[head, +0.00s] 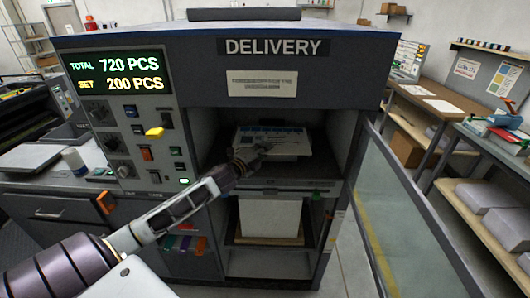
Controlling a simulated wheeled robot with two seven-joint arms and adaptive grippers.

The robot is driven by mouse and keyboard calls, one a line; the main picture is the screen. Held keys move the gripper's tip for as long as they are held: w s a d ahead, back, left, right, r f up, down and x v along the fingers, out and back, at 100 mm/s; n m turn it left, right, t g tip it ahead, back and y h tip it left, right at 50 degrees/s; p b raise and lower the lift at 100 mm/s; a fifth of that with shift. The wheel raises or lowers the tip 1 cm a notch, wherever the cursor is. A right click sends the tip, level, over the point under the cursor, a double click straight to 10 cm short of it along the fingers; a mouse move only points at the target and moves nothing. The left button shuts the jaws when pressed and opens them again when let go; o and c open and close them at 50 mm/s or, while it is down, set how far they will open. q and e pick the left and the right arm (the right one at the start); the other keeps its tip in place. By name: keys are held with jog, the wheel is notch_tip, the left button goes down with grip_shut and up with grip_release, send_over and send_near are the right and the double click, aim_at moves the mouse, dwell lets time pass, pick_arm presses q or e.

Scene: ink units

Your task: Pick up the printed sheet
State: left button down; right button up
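The printed sheet (285,137) lies on top of a white stack inside the open delivery bay. It is pale with a bluish printed band along its far part. My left gripper (258,149) reaches into the bay from the left, at the near left edge of the stack. Its fingers overlap the sheet in the picture. They are small and dark, so I cannot tell if they touch it or are open or shut. My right gripper is not in view.
The delivery unit (300,48) has a control panel (130,125) on its left. Its glass door (400,215) stands open at the right. A lower bay holds a white paper stack (270,217). Workbenches (445,105) line the right side, with clear floor between.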

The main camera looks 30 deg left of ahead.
pick_arm(q)
notch_tip(320, 180, up, 6)
jog(key=shift+r, duration=0.95)
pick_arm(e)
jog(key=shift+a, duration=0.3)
